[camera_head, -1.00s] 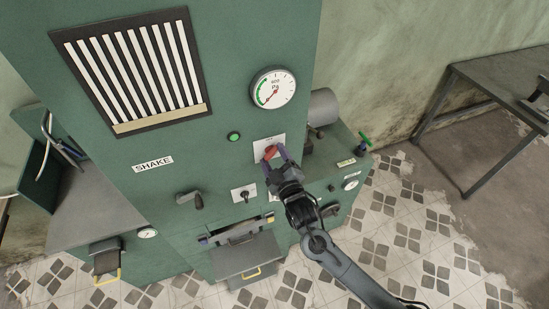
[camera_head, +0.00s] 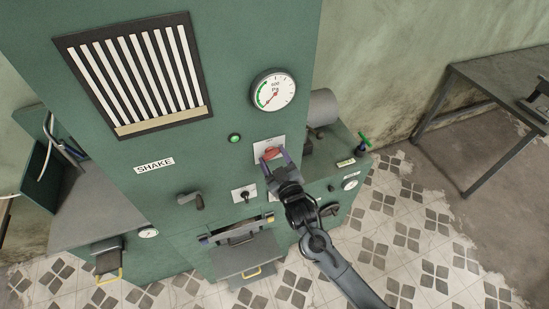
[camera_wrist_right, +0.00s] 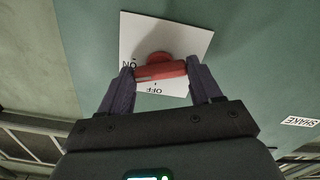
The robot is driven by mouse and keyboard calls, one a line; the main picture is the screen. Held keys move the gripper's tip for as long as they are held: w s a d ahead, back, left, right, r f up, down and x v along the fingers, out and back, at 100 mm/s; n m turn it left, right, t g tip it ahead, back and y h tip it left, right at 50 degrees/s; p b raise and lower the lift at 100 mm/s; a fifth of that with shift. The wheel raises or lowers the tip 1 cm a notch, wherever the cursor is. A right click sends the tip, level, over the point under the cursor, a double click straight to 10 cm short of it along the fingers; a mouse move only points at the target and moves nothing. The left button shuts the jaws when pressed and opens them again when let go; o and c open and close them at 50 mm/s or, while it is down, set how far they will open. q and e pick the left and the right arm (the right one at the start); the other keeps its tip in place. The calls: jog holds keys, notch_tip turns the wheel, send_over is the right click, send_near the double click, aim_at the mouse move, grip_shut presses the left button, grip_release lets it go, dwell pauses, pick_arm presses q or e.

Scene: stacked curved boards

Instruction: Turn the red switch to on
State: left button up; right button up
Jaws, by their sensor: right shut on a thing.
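The red switch (camera_head: 271,154) is a rotary knob on a white plate (camera_head: 262,147) on the green machine's front. In the right wrist view the red switch (camera_wrist_right: 160,69) has its bar lying across between my fingers. The plate (camera_wrist_right: 190,40) carries ON and OFF labels, seen upside down; the bar's left end is close to ON, and OFF is just below the bar. My right gripper (camera_wrist_right: 160,80) is shut on the red switch, one finger at each end of the bar. The right gripper (camera_head: 277,159) also shows in the head view. My left gripper is not in view.
A round gauge (camera_head: 273,91) sits above the switch and a green lamp (camera_head: 235,138) to its upper left. A small black switch (camera_head: 244,195) and a dark lever (camera_head: 191,199) are lower left. A side table (camera_head: 500,90) stands far right.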

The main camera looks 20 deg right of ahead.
jog(key=shift+m+p, duration=0.35)
jog(key=shift+m, duration=1.85)
jog(key=o, duration=1.1)
jog(key=shift+c, duration=0.2)
jog(key=s+b, duration=0.1)
jog(key=s, duration=0.9)
jog(key=shift+s+b, duration=0.4)
